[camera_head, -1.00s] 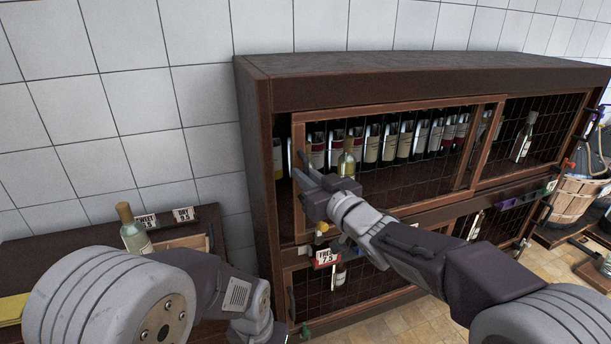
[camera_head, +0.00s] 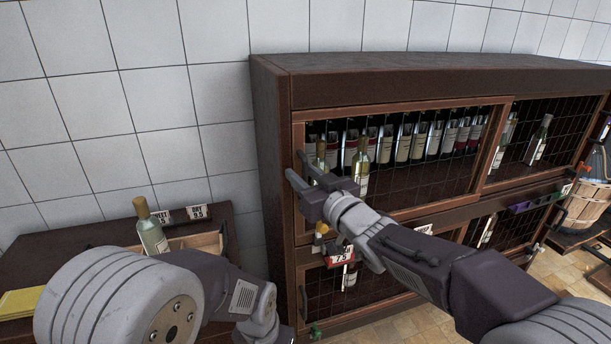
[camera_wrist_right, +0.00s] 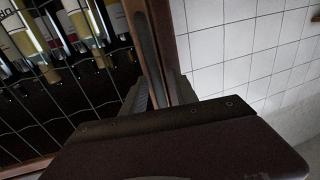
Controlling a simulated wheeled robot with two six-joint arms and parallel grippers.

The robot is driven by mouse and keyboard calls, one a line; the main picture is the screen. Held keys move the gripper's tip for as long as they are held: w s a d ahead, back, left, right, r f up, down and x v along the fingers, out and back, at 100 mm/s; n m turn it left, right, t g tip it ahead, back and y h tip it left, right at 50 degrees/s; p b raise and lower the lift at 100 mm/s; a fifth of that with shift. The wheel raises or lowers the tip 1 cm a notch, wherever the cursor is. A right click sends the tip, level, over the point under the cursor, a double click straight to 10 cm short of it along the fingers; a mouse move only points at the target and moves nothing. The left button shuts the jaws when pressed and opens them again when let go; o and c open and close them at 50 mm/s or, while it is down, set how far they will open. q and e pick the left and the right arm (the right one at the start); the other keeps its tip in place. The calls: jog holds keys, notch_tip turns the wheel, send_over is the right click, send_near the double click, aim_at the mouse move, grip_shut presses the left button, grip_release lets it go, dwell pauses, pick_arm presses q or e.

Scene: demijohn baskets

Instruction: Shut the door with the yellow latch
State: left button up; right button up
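The upper left mesh door (camera_head: 398,212) of the dark wooden cabinet is a brown-framed sliding panel. Its left stile stands against the cabinet's left side, with no gap visible there. A small yellow piece (camera_head: 321,229), seemingly the latch, shows just below my right gripper and is partly hidden. My right gripper (camera_head: 298,168) is at the door's left stile, its fingers apart. In the right wrist view its fingers (camera_wrist_right: 161,92) lie on either side of a wooden strip; contact is unclear. My left arm shows at lower left, but its gripper is out of view.
Bottles stand behind the mesh in the cabinet (camera_head: 420,65). A price tag (camera_head: 340,256) hangs below the door. A green latch (camera_head: 315,333) sits low on the left. A side table with a bottle (camera_head: 150,228) stands at left.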

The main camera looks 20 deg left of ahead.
jog(key=b+v, duration=0.1)
jog(key=v, duration=0.8)
jog(key=w+d+f+m+t+h+p, duration=0.2)
jog(key=w+d+m+h+p, duration=0.3)
jog(key=d, duration=0.6)
jog(key=d+f+m+g+h, duration=0.3)
jog(key=d+f+h, duration=0.2)
jog(key=d+f, duration=0.65)
jog(key=s+d+f+m+g+h+p, duration=0.1)
jog(key=s+d+f+m+g+h, duration=0.15)
jog(key=s+d+f+g, duration=0.55)
jog(key=s+a+f+g, duration=0.1)
jog(key=s+f, duration=0.2)
jog(key=s, duration=0.4)
jog(key=s+f+n+g, duration=0.1)
jog(key=s+f, duration=0.2)
jog(key=s, duration=0.3)
jog(key=shift+s+a+f+g, duration=0.3)
jog(key=shift+s+a, duration=0.1)
